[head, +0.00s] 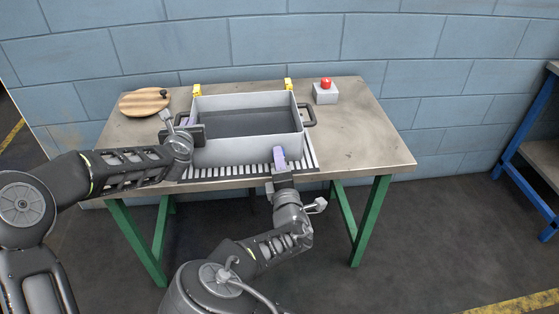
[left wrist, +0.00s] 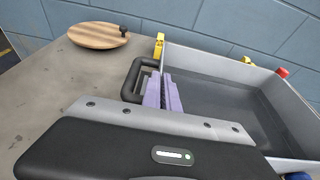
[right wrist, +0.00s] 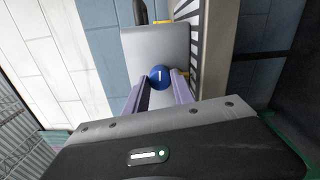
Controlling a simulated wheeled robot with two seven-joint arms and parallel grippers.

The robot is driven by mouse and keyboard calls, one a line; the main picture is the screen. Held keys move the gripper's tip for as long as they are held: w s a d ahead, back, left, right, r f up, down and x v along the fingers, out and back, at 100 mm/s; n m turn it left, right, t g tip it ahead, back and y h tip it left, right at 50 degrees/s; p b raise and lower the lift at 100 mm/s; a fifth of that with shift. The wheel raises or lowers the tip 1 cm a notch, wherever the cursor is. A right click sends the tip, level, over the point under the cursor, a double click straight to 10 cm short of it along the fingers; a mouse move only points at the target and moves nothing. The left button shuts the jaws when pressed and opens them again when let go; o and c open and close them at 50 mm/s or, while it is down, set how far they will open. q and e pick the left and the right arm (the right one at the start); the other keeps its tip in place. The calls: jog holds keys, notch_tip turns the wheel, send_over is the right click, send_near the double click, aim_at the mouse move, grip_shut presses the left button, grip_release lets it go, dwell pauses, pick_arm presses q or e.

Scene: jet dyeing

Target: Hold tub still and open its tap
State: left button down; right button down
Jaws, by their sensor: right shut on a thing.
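The grey open-topped tub (head: 248,154) sits on the table with dark liquid or a dark floor inside. My left gripper (head: 190,122) is at its left wall, beside the black left handle (left wrist: 131,78). In the left wrist view its purple fingers (left wrist: 165,95) lie close together on either side of the tub's wall (left wrist: 162,55). My right gripper (head: 280,158) is low at the tub's front wall. In the right wrist view its fingers are shut on a round blue tap knob (right wrist: 159,76) with a white line along the fingers' direction. The spout is hidden.
A slatted grate (head: 308,160) lies under and in front of the tub. Yellow clips (head: 197,90) stand at its back edge. A round wooden lid (head: 145,102) lies left, and a red button box (head: 326,95) stands right. The table's right side (head: 370,140) is clear.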

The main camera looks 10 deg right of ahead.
jog(key=shift+n, duration=0.5)
jog(key=c, duration=1.1)
grip_release()
jog(key=shift+o, duration=0.2)
jog(key=s, duration=1.2)
